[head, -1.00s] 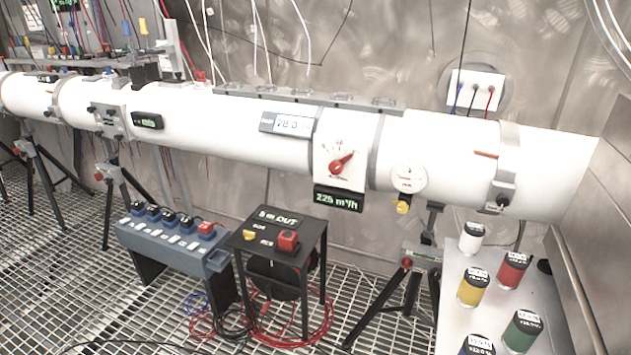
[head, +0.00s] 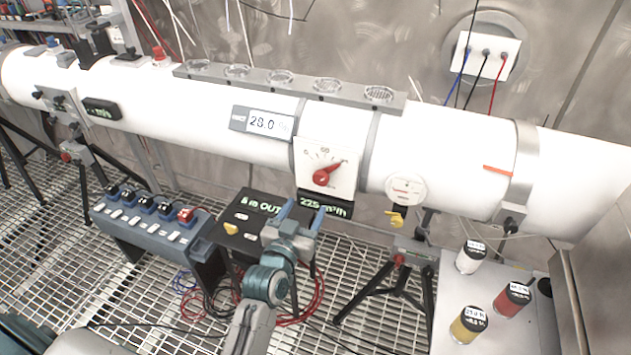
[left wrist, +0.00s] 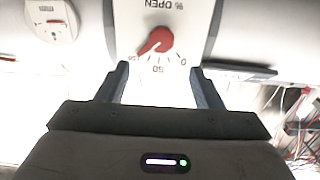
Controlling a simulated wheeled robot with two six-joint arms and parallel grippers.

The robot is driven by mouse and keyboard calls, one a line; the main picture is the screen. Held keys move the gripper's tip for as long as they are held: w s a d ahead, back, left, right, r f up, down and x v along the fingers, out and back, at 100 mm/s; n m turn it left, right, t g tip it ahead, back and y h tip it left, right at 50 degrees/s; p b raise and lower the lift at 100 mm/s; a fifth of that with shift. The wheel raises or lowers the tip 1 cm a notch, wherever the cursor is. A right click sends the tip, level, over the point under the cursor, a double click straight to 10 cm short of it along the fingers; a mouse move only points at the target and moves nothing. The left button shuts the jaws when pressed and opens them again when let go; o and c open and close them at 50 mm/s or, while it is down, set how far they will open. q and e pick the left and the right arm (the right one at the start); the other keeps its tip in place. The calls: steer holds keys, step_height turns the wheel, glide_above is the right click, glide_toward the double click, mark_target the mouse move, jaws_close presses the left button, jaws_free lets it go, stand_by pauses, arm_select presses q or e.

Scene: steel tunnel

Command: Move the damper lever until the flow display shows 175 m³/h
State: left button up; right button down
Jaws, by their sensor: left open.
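The red damper lever (head: 322,176) sits on a white dial plate (head: 343,182) on the front of the white pipe, pointing up and to the right. The flow display (head: 338,208) below the plate reads 225 m³/h in green and is partly covered by my gripper. My left gripper (head: 297,212) is open and empty, in front of and below the dial. In the left wrist view the red lever (left wrist: 157,40) shows upside down, beyond and between the two fingertips (left wrist: 158,75), with no finger touching it. My right gripper is not in view.
A black stand (head: 237,222) with lettering and a blue switch box (head: 150,228) stand below the pipe. A round gauge (head: 404,188) with a yellow handle (head: 394,218) is right of the dial. Several capped jars, one red (head: 512,299), stand on a table at lower right.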

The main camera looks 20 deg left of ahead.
mark_target(319, 180)
arm_select(q)
steer(key=w+p, duration=0.3)
steer(key=w, duration=0.6)
steer(key=shift+w, duration=0.2)
steer(key=shift+w+f, duration=0.15)
steer(key=shift+w, duration=0.15)
